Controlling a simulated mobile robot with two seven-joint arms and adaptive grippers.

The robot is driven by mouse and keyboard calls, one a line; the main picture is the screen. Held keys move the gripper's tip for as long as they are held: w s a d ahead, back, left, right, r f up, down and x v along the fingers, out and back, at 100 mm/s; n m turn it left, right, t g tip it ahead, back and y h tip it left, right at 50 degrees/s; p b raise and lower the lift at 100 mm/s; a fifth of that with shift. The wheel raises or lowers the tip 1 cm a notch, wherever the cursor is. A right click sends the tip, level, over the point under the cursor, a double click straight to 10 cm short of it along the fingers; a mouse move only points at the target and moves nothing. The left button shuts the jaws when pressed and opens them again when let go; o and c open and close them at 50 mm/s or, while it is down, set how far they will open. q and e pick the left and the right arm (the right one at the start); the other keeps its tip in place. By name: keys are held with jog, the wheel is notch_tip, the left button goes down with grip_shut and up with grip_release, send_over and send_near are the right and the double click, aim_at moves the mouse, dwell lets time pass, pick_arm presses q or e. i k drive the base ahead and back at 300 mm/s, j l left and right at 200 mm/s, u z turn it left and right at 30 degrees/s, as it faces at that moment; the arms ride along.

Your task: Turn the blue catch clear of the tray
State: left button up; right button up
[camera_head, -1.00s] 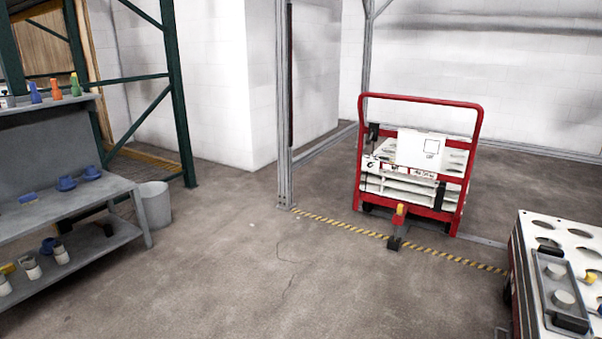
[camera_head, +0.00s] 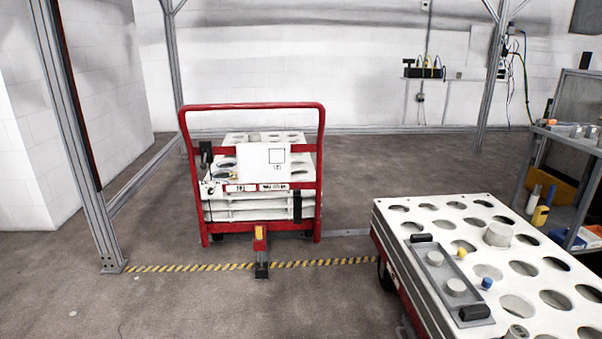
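A small blue piece (camera_head: 487,283), which may be the blue catch, sits at the right edge of a grey plate (camera_head: 446,272) on a white tray with round holes (camera_head: 400,258). A similar yellow-orange piece (camera_head: 461,253) sits further back along the same edge. The plate has two round knobs and a black handle at each end. The blue piece is too small to tell how it is turned or whether it overlaps the tray. Neither of my grippers is in view.
A red cart (camera_head: 319,190) with stacked white trays stands ahead, behind a yellow-black floor strip (camera_head: 190,267). A grey post (camera_head: 75,150) stands left. A shelf with bottles and bins (camera_head: 590,150) is at the right. The floor at front left is clear.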

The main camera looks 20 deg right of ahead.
aim_at(487, 284)
jog(key=i+j+z, duration=0.1)
jog(key=i+z, duration=0.15)
jog(key=z, duration=0.25)
jog(key=i+j+z, duration=0.15)
jog(key=z, duration=0.3)
jog(key=i+j+z, duration=0.25)
jog(key=z, duration=0.25)
jog(key=i+j+z, duration=0.15)
jog(key=z, duration=0.2)
jog(key=i+j+z, duration=0.1)
jog(key=j+z, duration=0.6)
jog(key=i+j, duration=0.05)
